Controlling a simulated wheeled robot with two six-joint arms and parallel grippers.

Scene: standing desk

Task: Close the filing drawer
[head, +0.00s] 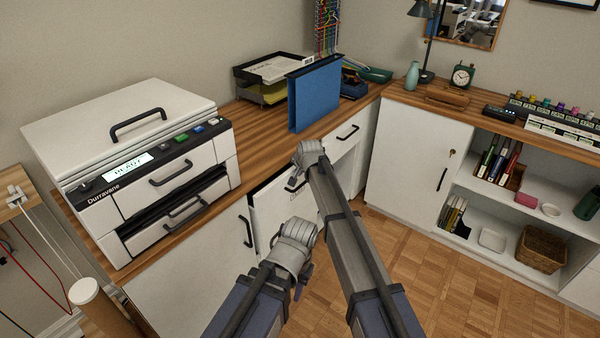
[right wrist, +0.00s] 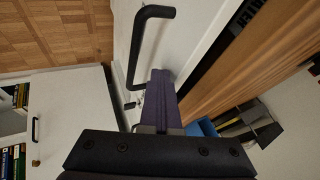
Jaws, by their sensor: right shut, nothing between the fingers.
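The filing drawer (head: 270,212) has a white front under the wooden desk top. A dark gap along its top edge shows it standing partly open in the head view. In the right wrist view, a white front (right wrist: 185,38) with a black bar handle (right wrist: 145,40) is close ahead. My right gripper (right wrist: 160,75) is shut and empty, its fingers close beside the handle. I cannot tell whether they touch the front. In the head view my right arm hides part of the drawer.
The wooden desk top (head: 250,118) carries a white printer (head: 125,125), a blue folder (head: 315,95) and a paper tray (head: 270,75). Another closed drawer (head: 345,140) is to the right. A white cabinet (head: 412,155) and open shelves stand further right. The parquet floor (head: 430,260) is clear.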

